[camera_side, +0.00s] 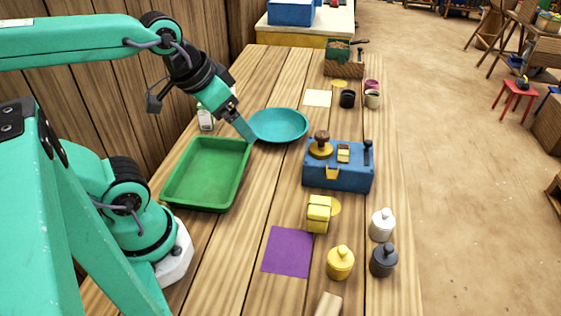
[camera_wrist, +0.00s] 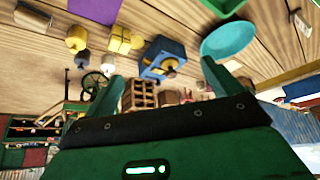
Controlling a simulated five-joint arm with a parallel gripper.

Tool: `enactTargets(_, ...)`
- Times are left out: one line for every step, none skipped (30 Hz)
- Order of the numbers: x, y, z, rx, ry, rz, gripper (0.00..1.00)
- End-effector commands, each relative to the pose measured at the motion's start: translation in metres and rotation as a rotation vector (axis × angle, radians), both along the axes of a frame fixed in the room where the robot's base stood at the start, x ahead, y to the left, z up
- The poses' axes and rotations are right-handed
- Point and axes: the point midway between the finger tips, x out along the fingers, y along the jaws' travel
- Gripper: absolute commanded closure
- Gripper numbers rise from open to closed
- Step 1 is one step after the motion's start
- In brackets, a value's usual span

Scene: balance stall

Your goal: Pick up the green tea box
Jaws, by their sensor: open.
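My gripper (camera_side: 244,130) is open and empty, above the table between the green tray and the teal dish. In the wrist view its two fingers (camera_wrist: 163,84) stand apart. A dark green boxy thing (camera_side: 338,50) shows at the far end of the table, at a wooden crate (camera_side: 343,70); I cannot tell whether it is the green tea box. It is far from my gripper. No other green box is clear on the table.
A green tray (camera_side: 165,187) and a teal dish (camera_side: 279,139) lie near my gripper. A blue case (camera_side: 338,179) stands to the right. A yellow block (camera_side: 318,217), several lidded weights (camera_side: 341,262) and a purple sheet (camera_side: 288,252) lie nearer. A wooden wall borders the left.

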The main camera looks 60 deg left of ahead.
Motion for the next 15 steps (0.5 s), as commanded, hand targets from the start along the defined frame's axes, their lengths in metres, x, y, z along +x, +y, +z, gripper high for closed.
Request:
enactTargets(0.000, 0.000, 0.000, 0.000, 0.000, 0.000, 0.09)
enactTargets(0.000, 0.000, 0.000, 0.000, 0.000, 0.000, 0.09)
enactTargets(0.000, 0.000, 0.000, 0.001, 0.000, 0.000, 0.09)
enactTargets(0.001, 0.001, 0.000, 0.001, 0.001, 0.000, 0.09)
enactTargets(0.001, 0.001, 0.001, 0.004, 0.002, 0.000, 0.09)
enactTargets(0.003, 0.002, 0.001, 0.006, 0.004, -0.001, 0.09)
enactTargets(0.004, 0.003, 0.001, 0.009, 0.007, -0.002, 0.09)
enactTargets(0.005, 0.004, 0.002, 0.012, 0.010, -0.004, 0.09)
enactTargets(0.008, 0.006, 0.002, 0.019, 0.016, -0.008, 0.09)
enactTargets(0.010, 0.008, 0.003, 0.024, 0.020, -0.011, 0.09)
enactTargets(0.013, 0.011, 0.003, 0.030, 0.025, -0.013, 0.09)
enactTargets(0.016, 0.014, 0.004, 0.039, 0.033, -0.019, 0.09)
enactTargets(0.020, 0.017, 0.005, 0.047, 0.040, -0.024, 0.09)
enactTargets(0.023, 0.021, 0.006, 0.054, 0.047, -0.028, 0.09)
enactTargets(0.028, 0.025, 0.006, 0.065, 0.059, -0.036, 0.09)
